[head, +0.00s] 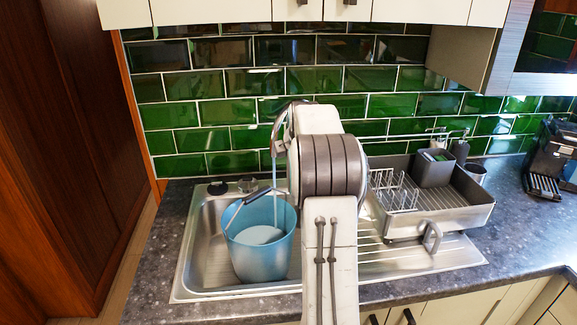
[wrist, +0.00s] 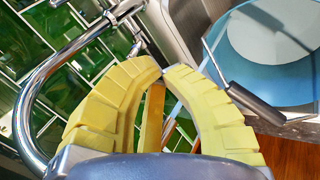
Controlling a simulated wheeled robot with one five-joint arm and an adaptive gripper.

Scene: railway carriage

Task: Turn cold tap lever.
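The chrome tap (head: 281,135) stands behind the sink, with its curved spout over a blue bucket (head: 250,262). A thin stream appears to run from the spout into the bucket. My arm hides the tap's base and levers in the head view. In the wrist view the chrome tap pipe (wrist: 25,110) curves along the left, and thinner chrome parts show at the top, beyond my fingers. I cannot tell which is the cold lever. My gripper (wrist: 162,72) has yellow fingers with tips together and nothing clearly held. Whether the tips touch the tap is unclear.
The bucket stands in the steel sink (head: 203,240), its handle raised at the left. A dish rack (head: 455,212) with a grey caddy (head: 433,168) stands on the drainer at right. A dark machine (head: 553,155) is at far right. Green tiles close off the back; cupboards hang above.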

